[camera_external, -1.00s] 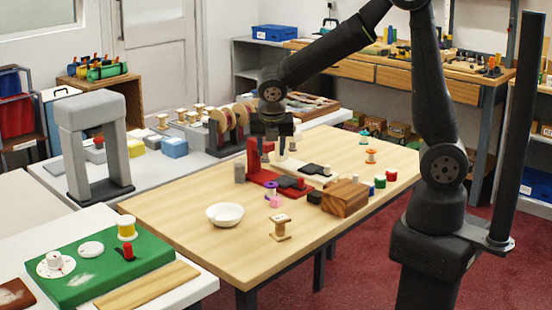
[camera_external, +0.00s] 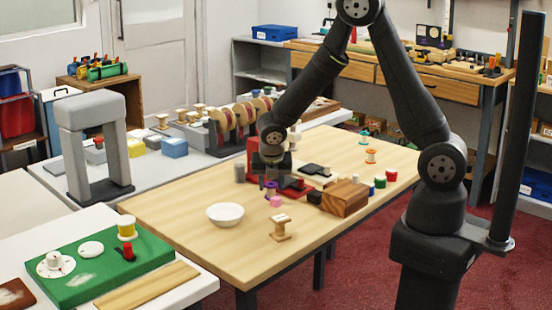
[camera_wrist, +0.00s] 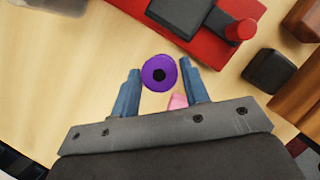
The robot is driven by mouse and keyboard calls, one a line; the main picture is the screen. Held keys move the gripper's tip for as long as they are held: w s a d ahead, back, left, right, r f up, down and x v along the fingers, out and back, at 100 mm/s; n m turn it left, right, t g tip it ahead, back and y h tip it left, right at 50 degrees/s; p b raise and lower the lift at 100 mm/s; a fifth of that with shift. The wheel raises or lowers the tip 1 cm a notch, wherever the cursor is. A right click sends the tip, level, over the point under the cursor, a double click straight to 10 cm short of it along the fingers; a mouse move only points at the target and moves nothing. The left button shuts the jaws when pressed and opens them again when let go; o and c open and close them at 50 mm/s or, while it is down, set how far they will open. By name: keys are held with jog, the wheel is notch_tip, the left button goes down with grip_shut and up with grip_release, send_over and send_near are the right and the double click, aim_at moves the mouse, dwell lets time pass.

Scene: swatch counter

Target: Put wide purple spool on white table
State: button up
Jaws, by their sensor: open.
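The purple spool (camera_wrist: 159,73) stands on the wooden table, seen from above in the wrist view with a dark hole in its top. In the external view the purple spool (camera_external: 270,189) shows just below my gripper, partly hidden. My gripper (camera_wrist: 160,82) is open, with one blue finger on each side of the spool and gaps between fingers and spool. A pink piece (camera_wrist: 177,102) lies close to the right finger; it also shows in the external view (camera_external: 276,201). A white table (camera_external: 178,170) stands behind and left of the wooden table.
A white bowl (camera_external: 225,214) and a wooden spool (camera_external: 280,228) stand nearer the front. A red stand (camera_external: 254,158), a black block (camera_external: 314,197) and a wooden block (camera_external: 345,198) are close by. The white table carries a grey arch (camera_external: 95,150) and several boxes and spools.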

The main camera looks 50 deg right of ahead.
jog(key=shift+x, duration=0.75)
jog(key=c, duration=0.7)
jog(key=shift+r, duration=0.15)
